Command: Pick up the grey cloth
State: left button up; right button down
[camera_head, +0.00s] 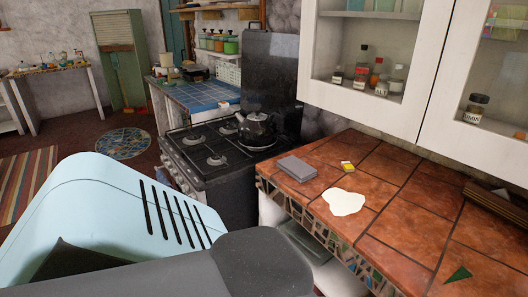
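The grey cloth (297,168) looks like a folded, flat block. It lies on the orange tiled counter (420,200) near its left end, close to the front edge. Neither of my grippers shows in the head view, so I cannot see where they are relative to the cloth or whether they are open. Nothing is seen touching the cloth.
A white spill-like patch (344,202) and a small yellow and white item (347,166) lie near the cloth. A white cabinet (364,112) hangs above the counter. A dark stove (205,160) with a kettle (256,130) stands left. A green shard (459,274) lies front right.

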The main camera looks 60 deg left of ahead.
aim_at(299, 170)
jog(key=u, duration=1.75)
jog(key=i+j, duration=0.15)
jog(key=j, duration=0.25)
jog(key=i+j+z, duration=0.15)
jog(key=j, duration=0.3)
jog(key=i+j, duration=0.2)
jog(key=j, duration=0.2)
jog(key=i+j+z, duration=0.15)
jog(key=j, duration=0.3)
jog(key=i+j, duration=0.1)
jog(key=j, duration=0.35)
jog(key=i+j+z, duration=0.1)
jog(key=j, duration=0.35)
jog(key=i, duration=0.25)
